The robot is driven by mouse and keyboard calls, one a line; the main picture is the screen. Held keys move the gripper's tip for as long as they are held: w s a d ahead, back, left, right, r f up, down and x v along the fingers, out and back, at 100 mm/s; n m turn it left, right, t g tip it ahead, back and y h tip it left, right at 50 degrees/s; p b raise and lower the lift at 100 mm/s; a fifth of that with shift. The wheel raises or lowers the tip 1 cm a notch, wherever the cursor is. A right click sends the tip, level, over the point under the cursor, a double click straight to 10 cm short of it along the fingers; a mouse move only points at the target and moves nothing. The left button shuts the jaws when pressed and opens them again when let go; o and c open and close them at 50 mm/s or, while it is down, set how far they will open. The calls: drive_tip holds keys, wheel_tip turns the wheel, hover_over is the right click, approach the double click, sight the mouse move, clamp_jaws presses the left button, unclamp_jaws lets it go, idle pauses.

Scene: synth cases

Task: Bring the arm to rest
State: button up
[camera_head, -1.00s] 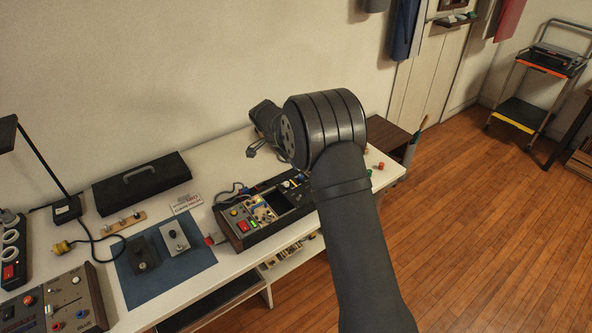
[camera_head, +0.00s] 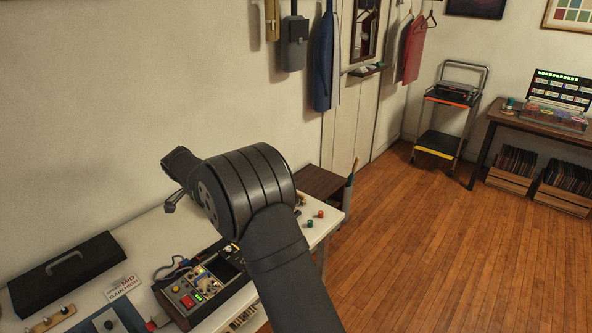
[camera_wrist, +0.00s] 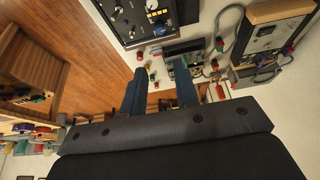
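My arm rises from the bottom of the head view and ends in a thick ribbed black joint over the white workbench (camera_head: 205,234). My gripper (camera_head: 171,205) shows only in small part at the left of this joint, in front of the wall and above the bench. In the wrist view, the two blue fingers of my gripper (camera_wrist: 160,72) stand apart with a clear gap. Nothing is seen held between them. Bench devices show beyond the fingertips.
A control panel with lit buttons (camera_head: 198,288) lies on the bench below my arm. A black case (camera_head: 66,270) and a white card (camera_head: 123,287) lie left of it. Small coloured knobs (camera_head: 310,222) sit at the bench's right end. A trolley (camera_head: 437,143) stands beyond open wooden floor (camera_head: 400,240).

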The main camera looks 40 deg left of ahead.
drive_tip(key=x, duration=1.7)
drive_tip(key=shift+w, duration=0.1)
drive_tip(key=shift+f, duration=0.2)
drive_tip(key=shift+r+n, duration=0.25)
drive_tip(key=shift+n, duration=0.25)
drive_tip(key=shift+d+n+y, duration=0.15)
drive_tip(key=shift+n+y, duration=0.15)
drive_tip(key=shift+n, duration=0.1)
drive_tip(key=n+y, duration=0.1)
drive_tip(key=n, duration=0.2)
drive_tip(key=n+g+y, duration=0.1)
drive_tip(key=n, duration=0.3)
drive_tip(key=shift+w+d, duration=0.15)
drive_tip(key=shift+d, duration=0.05)
drive_tip(key=shift+w+d+n+g+y, duration=0.1)
drive_tip(key=shift+n+g+y, duration=0.3)
drive_tip(key=shift+n, duration=0.65)
drive_tip(key=shift+w+n+g+y, duration=0.1)
drive_tip(key=shift+n+g+y, duration=0.25)
drive_tip(key=shift+n, duration=0.7)
drive_tip(key=shift+w+n+g+y, duration=0.15)
drive_tip(key=shift+n+g, duration=0.3)
drive_tip(key=shift+n, duration=0.65)
drive_tip(key=shift+s+n+g+y, duration=0.1)
drive_tip(key=shift+n+g, duration=0.3)
drive_tip(key=shift+n, duration=0.7)
